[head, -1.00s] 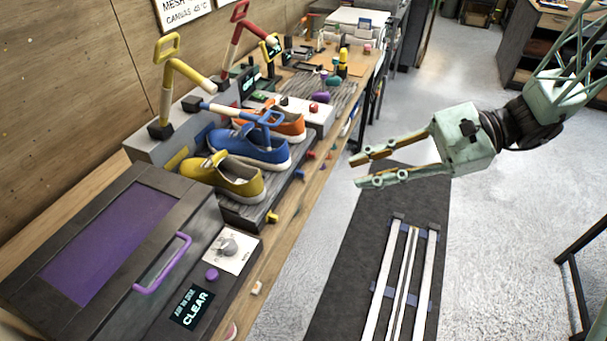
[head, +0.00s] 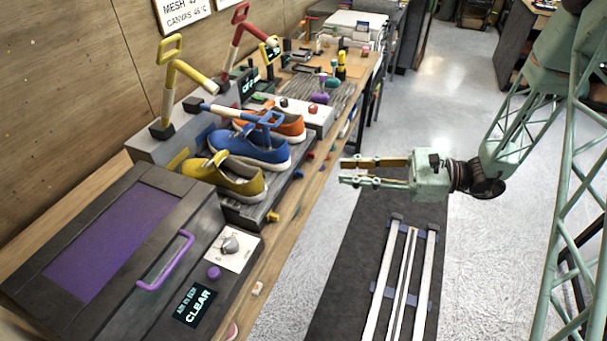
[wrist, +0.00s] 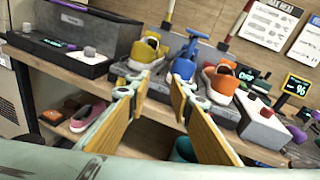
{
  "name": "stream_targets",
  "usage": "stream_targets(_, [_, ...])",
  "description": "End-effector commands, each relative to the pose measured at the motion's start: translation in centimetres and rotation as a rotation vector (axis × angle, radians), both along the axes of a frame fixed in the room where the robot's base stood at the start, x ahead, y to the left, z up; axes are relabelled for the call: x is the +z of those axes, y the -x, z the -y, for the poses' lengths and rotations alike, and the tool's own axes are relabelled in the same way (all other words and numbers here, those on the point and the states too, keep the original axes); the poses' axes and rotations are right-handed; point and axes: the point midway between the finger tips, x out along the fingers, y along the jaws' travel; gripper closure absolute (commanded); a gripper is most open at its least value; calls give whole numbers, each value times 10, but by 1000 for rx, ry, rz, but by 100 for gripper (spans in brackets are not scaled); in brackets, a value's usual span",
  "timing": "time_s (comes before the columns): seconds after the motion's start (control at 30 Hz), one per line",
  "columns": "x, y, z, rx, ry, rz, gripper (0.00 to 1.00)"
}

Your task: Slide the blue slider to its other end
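A small blue knob (head: 299,174), likely the blue slider, sits at the front edge of the shoe stand, between a yellow knob (head: 272,216) and a red knob (head: 310,156). I cannot tell which end of its travel it is at. The blue sneaker (head: 250,150) stands behind it, with a blue-handled lever (head: 225,111) lowered over it. The sneaker also shows in the wrist view (wrist: 183,67). My gripper (head: 343,172) is open and empty, out over the floor to the right of the bench, apart from the knob. Its fingers point at the bench.
Yellow (head: 225,178) and orange (head: 284,126) sneakers flank the blue one. Yellow (head: 167,90) and red (head: 236,40) levers stand raised behind. A dark box with a purple handle (head: 165,262) is at the near left. Floor between gripper and bench is clear.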

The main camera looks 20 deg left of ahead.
Motion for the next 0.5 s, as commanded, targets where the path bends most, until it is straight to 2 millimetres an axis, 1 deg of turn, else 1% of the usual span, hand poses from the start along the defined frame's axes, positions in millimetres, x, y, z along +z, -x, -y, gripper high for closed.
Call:
stream_targets(0.03, [-8, -4, 0, -14, -9, -16, 80])
stream_targets(0.5, [-77, -47, 0, -164, -86, -130, 80])
